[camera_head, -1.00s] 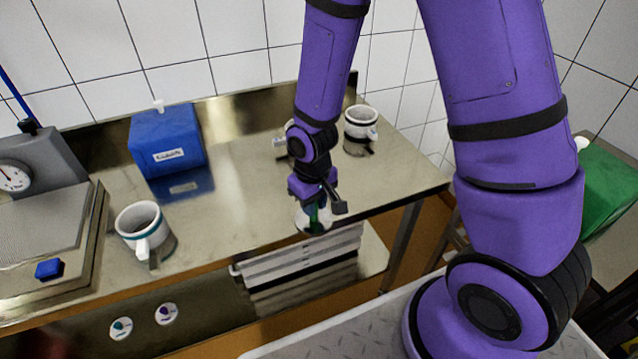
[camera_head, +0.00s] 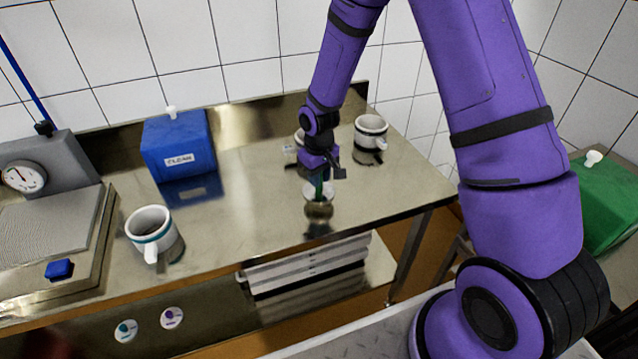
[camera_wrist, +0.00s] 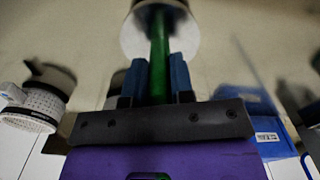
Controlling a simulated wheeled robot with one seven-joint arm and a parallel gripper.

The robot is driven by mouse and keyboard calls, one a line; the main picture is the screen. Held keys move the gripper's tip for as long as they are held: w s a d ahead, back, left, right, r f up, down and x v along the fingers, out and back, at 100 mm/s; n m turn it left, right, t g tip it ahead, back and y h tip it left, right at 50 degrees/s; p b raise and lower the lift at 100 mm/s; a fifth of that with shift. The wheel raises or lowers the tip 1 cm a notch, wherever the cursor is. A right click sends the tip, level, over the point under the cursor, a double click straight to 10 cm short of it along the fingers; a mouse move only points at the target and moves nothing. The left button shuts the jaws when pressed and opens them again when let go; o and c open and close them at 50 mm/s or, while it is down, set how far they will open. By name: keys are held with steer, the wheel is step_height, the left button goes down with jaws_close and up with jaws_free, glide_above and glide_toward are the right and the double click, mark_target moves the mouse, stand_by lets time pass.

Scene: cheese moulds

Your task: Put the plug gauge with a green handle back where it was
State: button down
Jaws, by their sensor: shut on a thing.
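The plug gauge (camera_head: 319,190) has a green handle and a pale round end. It hangs upright below my gripper (camera_head: 324,174), over the front right part of the steel table; its reflection shows just beneath it. I cannot tell whether its end touches the table. In the wrist view the green handle (camera_wrist: 159,62) lies between the blue fingers of my gripper (camera_wrist: 160,78), which are shut on it. The pale disc end of the gauge (camera_wrist: 132,38) is beyond the fingertips.
The steel table (camera_head: 250,215) has free room left of the gauge. A teal-banded mug (camera_head: 150,226) stands front left, a black-banded mug (camera_head: 370,133) back right. A blue box (camera_head: 178,145) labelled CLEAN stands at the back. A dial scale (camera_head: 50,225) is far left.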

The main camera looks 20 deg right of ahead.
steer(key=shift+f, duration=1.25)
steer(key=shift+f, duration=0.1)
steer(key=c, duration=1)
jaws_free()
